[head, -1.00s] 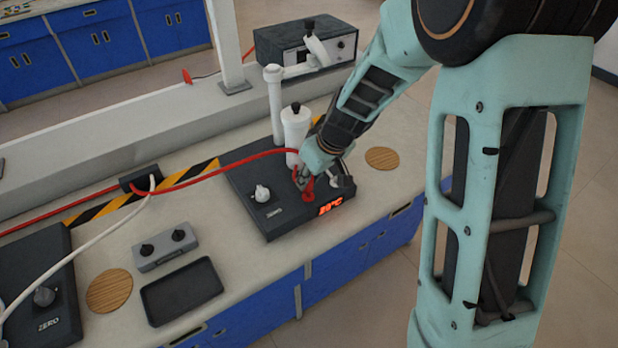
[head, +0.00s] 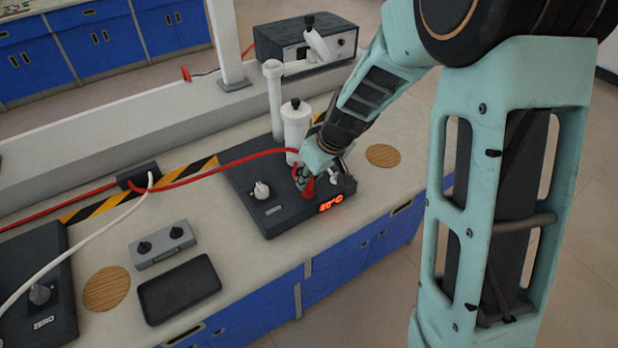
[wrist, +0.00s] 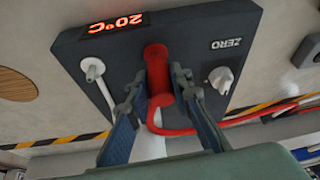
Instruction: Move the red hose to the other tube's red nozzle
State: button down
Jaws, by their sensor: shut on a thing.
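The red hose (head: 225,164) runs from the left over the dark unit with the lit 20°C display (head: 331,204) up to my gripper (head: 304,177). In the wrist view, my gripper (wrist: 162,88) is shut on the hose's red end (wrist: 162,101), with one finger on each side. The hose (wrist: 188,131) bends away behind the fingers to the right. A red nozzle (wrist: 155,53) on the unit lies directly in line with that end, beyond the fingertips. I cannot tell whether the two touch.
A white bottle (head: 296,128) and a white post (head: 274,98) stand close behind my gripper. A knob (wrist: 222,79) is on the unit. Another dark unit (head: 42,310), a dark tray (head: 179,289) and a grey two-knob box (head: 162,246) are at left. A wooden disc (head: 383,155) lies at right.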

jog(key=shift+f+b, duration=0.9)
jog(key=shift+b, duration=0.2)
dwell(0.8)
jog(key=c, duration=1.7)
grip_release()
jog(key=shift+o, duration=0.4)
jog(key=o, duration=0.4)
jog(key=shift+r, duration=0.1)
jog(key=shift+r+p, duration=2.15)
jog(key=shift+r, duration=1.3)
